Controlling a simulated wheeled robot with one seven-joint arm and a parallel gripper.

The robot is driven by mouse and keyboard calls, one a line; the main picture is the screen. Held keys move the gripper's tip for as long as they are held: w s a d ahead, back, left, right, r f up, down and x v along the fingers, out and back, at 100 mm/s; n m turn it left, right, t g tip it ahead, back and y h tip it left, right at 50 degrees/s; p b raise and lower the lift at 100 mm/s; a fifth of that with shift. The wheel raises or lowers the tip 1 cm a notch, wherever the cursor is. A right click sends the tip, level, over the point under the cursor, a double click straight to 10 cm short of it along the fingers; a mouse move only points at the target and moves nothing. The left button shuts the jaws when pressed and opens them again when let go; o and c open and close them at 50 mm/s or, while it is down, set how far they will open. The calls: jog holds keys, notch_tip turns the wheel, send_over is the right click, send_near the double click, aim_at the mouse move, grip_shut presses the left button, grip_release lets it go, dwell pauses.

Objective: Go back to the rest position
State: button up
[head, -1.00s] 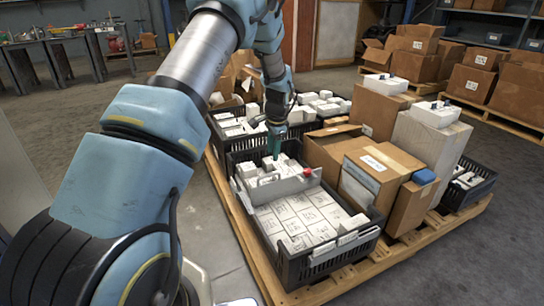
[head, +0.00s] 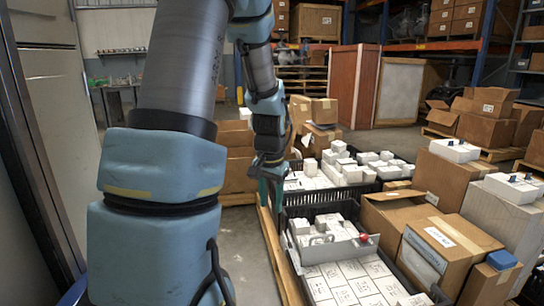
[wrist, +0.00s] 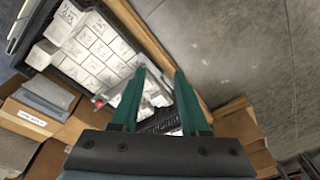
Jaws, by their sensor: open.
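My gripper (head: 271,188) hangs at the left edge of the pallet in the head view, beside the black crates. In the wrist view my gripper (wrist: 158,92) shows two green fingers spread apart with nothing held between them. The near black crate (head: 291,243) holds several white boxes (head: 345,280) and a grey tray-like piece with a red knob (head: 364,238). It also shows at upper left in the wrist view, with rows of white boxes (wrist: 88,45).
A second black crate (head: 300,201) with white boxes stands behind. Open cardboard boxes (head: 445,250) stand to the right on the wooden pallet (head: 275,250). Stacked cartons (head: 238,160) stand behind my gripper. Bare concrete floor (head: 240,240) lies left of the pallet.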

jog(key=s+a+r+n, duration=0.2)
jog(key=s+a+n, duration=0.4)
jog(key=s, duration=0.7)
notch_tip(320, 180, up, 34)
jog(key=a+m+p, duration=0.1)
jog(key=p, duration=3.3)
jog(key=shift+w+r+p, duration=0.25)
jog(key=shift+w+p, duration=0.05)
jog(key=shift+w, duration=0.1)
